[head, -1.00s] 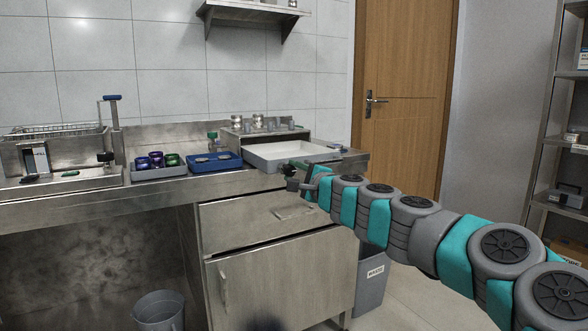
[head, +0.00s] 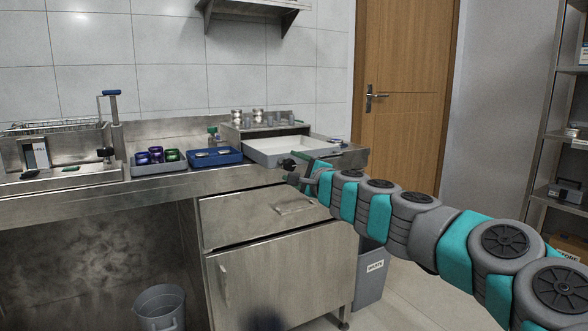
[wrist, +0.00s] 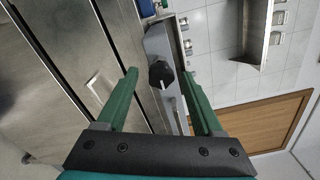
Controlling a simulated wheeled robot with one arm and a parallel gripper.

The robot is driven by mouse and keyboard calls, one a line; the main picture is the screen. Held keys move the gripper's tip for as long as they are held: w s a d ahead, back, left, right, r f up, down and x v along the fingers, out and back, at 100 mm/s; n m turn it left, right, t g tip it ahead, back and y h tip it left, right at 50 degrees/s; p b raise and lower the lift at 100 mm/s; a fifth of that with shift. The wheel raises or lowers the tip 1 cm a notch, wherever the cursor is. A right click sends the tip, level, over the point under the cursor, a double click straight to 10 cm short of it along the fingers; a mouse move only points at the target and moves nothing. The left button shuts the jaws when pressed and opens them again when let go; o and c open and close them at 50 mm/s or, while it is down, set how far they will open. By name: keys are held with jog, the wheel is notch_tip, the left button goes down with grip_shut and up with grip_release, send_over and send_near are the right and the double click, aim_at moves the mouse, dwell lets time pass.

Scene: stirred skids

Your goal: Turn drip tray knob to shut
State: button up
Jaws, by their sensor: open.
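The drip tray knob (wrist: 161,74) is dark and round with a pale pointer line. In the wrist view it sits on the end of a grey drip tray (wrist: 157,42), and its pointer slants toward the lower right of the picture. My gripper (wrist: 163,76) is open, its two green fingers on either side of the knob in the picture. I see no contact; the remaining gap is hard to judge. In the head view my gripper (head: 302,172) is at the front of the drip tray (head: 268,159), and the arm covers part of that area.
A blue tray (head: 238,156) and a grey tray with colored cups (head: 140,172) stand left on the steel counter (head: 60,196). Below are a drawer (head: 240,222) and cupboard door (head: 290,275). Grey bins (head: 160,303) stand on the floor. A wall shelf (head: 265,18) hangs above.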

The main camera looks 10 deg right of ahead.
jog(key=v, duration=0.8)
jog(key=shift+b, duration=0.3)
jog(key=shift+w, duration=0.1)
dwell(0.9)
